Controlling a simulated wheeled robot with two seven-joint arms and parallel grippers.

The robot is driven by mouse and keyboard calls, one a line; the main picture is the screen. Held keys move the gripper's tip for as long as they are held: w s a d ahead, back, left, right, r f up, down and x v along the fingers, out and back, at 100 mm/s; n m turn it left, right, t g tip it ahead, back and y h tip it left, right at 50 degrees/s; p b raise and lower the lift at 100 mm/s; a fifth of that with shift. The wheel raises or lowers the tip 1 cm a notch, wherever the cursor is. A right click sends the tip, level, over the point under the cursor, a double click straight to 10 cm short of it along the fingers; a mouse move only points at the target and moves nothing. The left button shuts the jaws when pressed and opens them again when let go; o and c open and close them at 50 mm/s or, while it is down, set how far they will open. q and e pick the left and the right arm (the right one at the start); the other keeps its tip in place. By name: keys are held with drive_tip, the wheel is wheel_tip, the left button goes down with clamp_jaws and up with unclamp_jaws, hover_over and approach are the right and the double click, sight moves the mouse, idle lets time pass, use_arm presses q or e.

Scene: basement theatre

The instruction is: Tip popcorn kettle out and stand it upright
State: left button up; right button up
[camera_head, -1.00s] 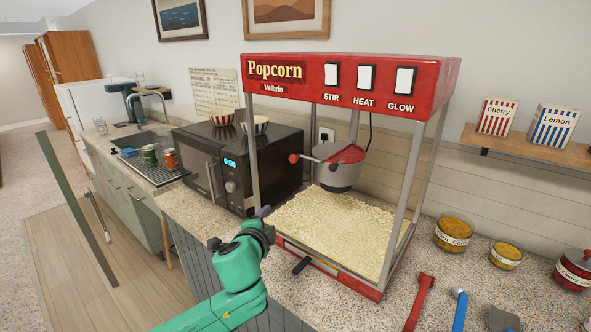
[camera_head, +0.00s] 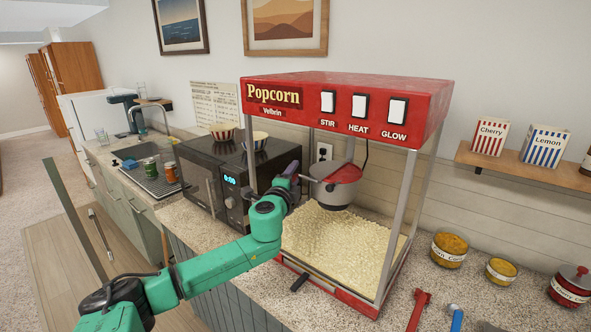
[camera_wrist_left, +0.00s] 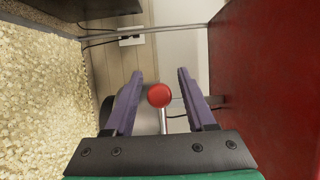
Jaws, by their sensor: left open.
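The popcorn machine (camera_head: 345,92) stands on the counter with a red top and thin metal posts. My left gripper (camera_head: 292,170) reaches in at the machine's left side, beside the kettle. In the left wrist view its purple fingers (camera_wrist_left: 158,100) are open on either side of the red handle knob (camera_wrist_left: 159,95), with gaps to it. The kettle (camera_wrist_left: 125,104) is partly hidden behind a finger there.
A black microwave (camera_head: 228,175) with bowls on top stands close on the left. Machine posts (camera_head: 400,215) bound the opening. Tins (camera_head: 449,250), a red scoop (camera_head: 418,310) and a blue-handled tool (camera_head: 456,318) lie to the right. A shelf (camera_head: 525,170) holds boxes.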

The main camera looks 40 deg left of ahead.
use_arm(q)
drive_tip(key=shift+x, duration=0.8)
drive_tip(key=shift+s+d, duration=0.1)
clamp_jaws()
drive_tip(key=shift+f, duration=0.1)
idle(0.6)
